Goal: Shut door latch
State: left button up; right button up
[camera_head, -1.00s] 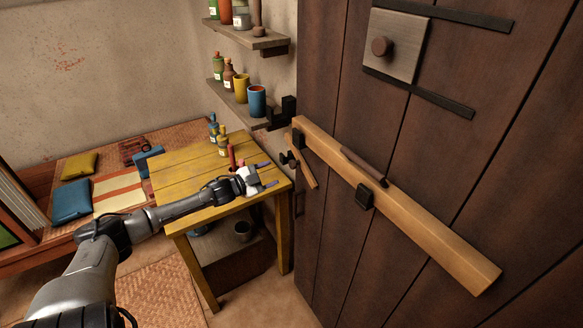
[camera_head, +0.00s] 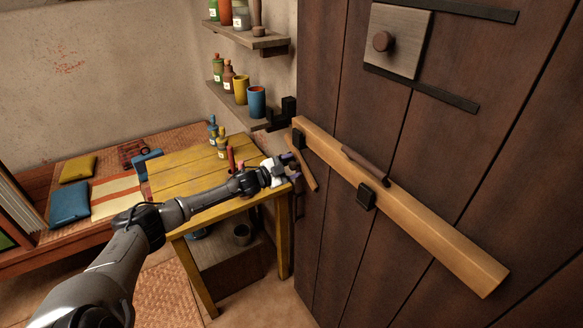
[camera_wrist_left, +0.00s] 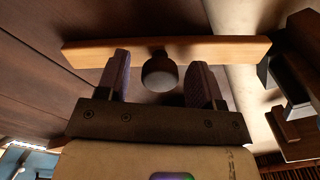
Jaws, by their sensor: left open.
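The dark plank door (camera_head: 345,95) fills the right of the head view. A short, slim wooden latch strip (camera_head: 308,175) sits tilted at its left edge, partly hidden by my gripper. My left gripper (camera_head: 294,168) is open at this strip. In the left wrist view the strip (camera_wrist_left: 225,50) runs across ahead of the fingers, and its dark round knob (camera_wrist_left: 160,72) lies between the two open fingers (camera_wrist_left: 160,80), with gaps on both sides. A large wooden bar (camera_head: 435,230) with a dark handle (camera_head: 365,166) slants across the door.
A dark bracket (camera_head: 284,110) is on the wall beside the door. A yellow table (camera_head: 190,175) with small bottles (camera_head: 221,145) stands under my left arm. Wall shelves (camera_head: 240,107) with jars are above it. A square plate with a knob (camera_head: 384,42) is higher on the door.

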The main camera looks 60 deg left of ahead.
pick_arm(q)
jog(key=shift+w, duration=0.1)
dwell(0.3)
grip_shut()
dwell(0.4)
